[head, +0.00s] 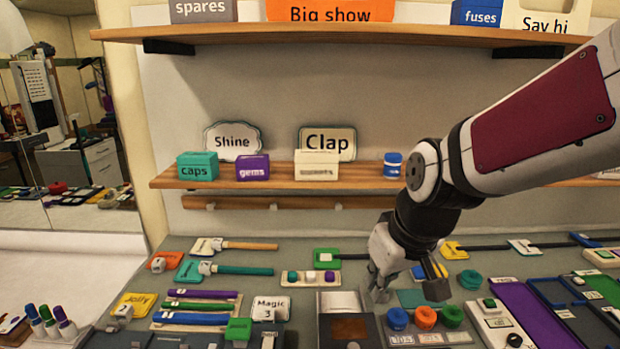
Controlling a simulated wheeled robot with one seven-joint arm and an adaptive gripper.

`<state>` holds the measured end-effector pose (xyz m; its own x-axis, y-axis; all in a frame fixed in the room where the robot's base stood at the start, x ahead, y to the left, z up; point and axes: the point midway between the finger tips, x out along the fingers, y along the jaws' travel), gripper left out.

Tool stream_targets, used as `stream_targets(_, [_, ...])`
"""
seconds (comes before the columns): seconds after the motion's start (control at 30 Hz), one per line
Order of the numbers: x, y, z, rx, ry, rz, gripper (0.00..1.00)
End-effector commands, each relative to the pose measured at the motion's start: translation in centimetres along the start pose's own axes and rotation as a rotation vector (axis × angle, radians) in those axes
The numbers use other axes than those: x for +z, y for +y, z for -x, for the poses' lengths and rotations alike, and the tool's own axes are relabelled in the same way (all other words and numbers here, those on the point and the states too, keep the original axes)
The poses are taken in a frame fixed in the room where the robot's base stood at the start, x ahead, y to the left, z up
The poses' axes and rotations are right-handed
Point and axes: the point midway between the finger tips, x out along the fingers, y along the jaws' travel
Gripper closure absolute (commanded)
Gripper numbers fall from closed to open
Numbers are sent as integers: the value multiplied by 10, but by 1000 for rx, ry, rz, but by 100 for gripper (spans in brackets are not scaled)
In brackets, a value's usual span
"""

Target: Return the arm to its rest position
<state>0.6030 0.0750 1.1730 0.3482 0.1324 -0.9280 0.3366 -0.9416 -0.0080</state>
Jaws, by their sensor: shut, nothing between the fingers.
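My arm (540,120) reaches in from the upper right of the head view and bends down at a dark wrist. My gripper (380,292) points down, low over the crowded table, near a grey box with a brown panel (349,328). It is shut and holds nothing. I cannot tell whether its fingertips touch anything below. The gripper and wrist hide part of the table behind them.
The table (285,265) is full of props. Orange (425,317) and blue (397,318) round caps stand close to my gripper. A lower shelf (280,180) with small boxes runs behind the arm; an upper shelf (330,37) is above. A mirror (60,120) stands at left.

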Motion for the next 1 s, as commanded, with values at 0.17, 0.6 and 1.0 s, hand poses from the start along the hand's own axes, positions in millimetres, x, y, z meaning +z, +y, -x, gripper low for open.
stream_targets(0.17, [38,11,56,42,36,-94,100])
stream_targets(0.6, [128,19,125,144,84,-291,100])
stream_targets(1.0, [136,19,128,153,87,-308,100])
